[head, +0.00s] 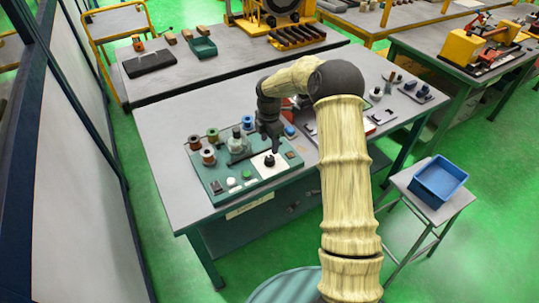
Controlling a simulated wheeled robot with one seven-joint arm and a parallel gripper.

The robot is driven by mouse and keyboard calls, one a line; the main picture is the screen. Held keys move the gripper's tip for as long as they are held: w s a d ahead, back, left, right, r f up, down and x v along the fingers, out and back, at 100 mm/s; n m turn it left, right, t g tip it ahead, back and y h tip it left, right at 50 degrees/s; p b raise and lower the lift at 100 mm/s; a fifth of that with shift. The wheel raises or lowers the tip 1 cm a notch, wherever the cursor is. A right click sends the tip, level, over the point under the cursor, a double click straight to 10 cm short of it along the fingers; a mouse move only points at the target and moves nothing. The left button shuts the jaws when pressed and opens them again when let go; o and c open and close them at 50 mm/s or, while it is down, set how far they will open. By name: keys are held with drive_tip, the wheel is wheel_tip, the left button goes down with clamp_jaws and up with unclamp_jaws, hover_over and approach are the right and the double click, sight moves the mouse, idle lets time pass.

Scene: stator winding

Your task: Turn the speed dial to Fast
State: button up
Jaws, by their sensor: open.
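A green control panel (224,196) lies on the grey workbench. On its right part is a pale square plate (259,173) with a small dark dial (269,161). My gripper (271,147) points down just above the dial and is open. I cannot tell whether its fingers are around the dial or only over it. The dial's markings and its pointer are too small to read.
Several coloured spools (208,156) and a clear-looking dome (238,144) stand behind the panel's front controls. A white button (231,182) and a green one sit left of the plate. A blue bin (440,180) rests on a stool at right.

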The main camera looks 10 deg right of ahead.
sight(269, 158)
wheel_tip(269, 158, down, 8)
drive_tip(key=shift+f+p, duration=0.1)
drive_tip(key=shift+p, duration=0.65)
drive_tip(key=shift+c, duration=0.3)
drive_tip(key=c, duration=0.9)
